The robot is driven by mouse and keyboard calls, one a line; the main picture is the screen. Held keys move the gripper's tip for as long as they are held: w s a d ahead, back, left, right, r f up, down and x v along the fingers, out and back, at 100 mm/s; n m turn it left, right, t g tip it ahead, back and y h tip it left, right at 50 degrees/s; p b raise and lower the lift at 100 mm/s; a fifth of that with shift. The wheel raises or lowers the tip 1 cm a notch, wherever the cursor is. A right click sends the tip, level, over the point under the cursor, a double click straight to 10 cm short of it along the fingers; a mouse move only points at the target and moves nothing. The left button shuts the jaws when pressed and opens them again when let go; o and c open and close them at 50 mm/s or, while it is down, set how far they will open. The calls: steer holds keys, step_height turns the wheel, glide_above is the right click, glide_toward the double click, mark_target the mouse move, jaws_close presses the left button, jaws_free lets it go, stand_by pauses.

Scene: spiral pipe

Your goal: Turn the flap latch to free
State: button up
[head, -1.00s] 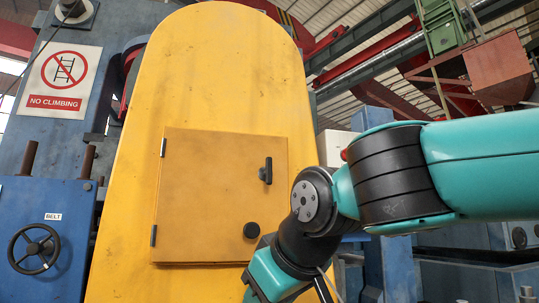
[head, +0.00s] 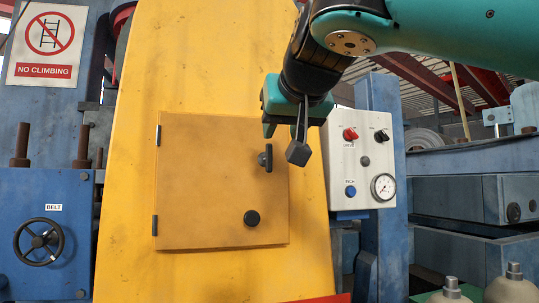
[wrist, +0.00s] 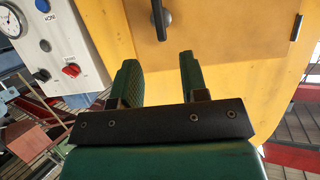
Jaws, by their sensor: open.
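The flap (head: 205,182) is a square yellow door, closed, with hinges on its left side. Its latch (head: 267,158) is a small black handle near the upper right edge, standing roughly upright. In the wrist view the latch (wrist: 161,18) shows at the top, ahead of the gap between my fingers. My gripper (head: 284,140) is just to the right of the latch in the head view, pointing down, with its fingers apart. The wrist view shows the two green fingers of my gripper (wrist: 158,75) with nothing between them. I see no contact with the latch.
A round black knob (head: 252,218) sits low on the flap. A white control box (head: 358,160) with switches and a gauge stands close to the right of my gripper. A blue unit with a handwheel (head: 39,241) is at the left. The yellow surface below the flap is clear.

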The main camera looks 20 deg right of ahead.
mark_target(270, 153)
steer(key=p+x, duration=0.3)
steer(key=x, duration=0.6)
steer(key=shift+w+d, duration=0.1)
steer(key=shift+w, duration=0.2)
steer(key=shift+w+f, duration=0.3)
steer(key=shift+c, duration=0.2)
jaws_close()
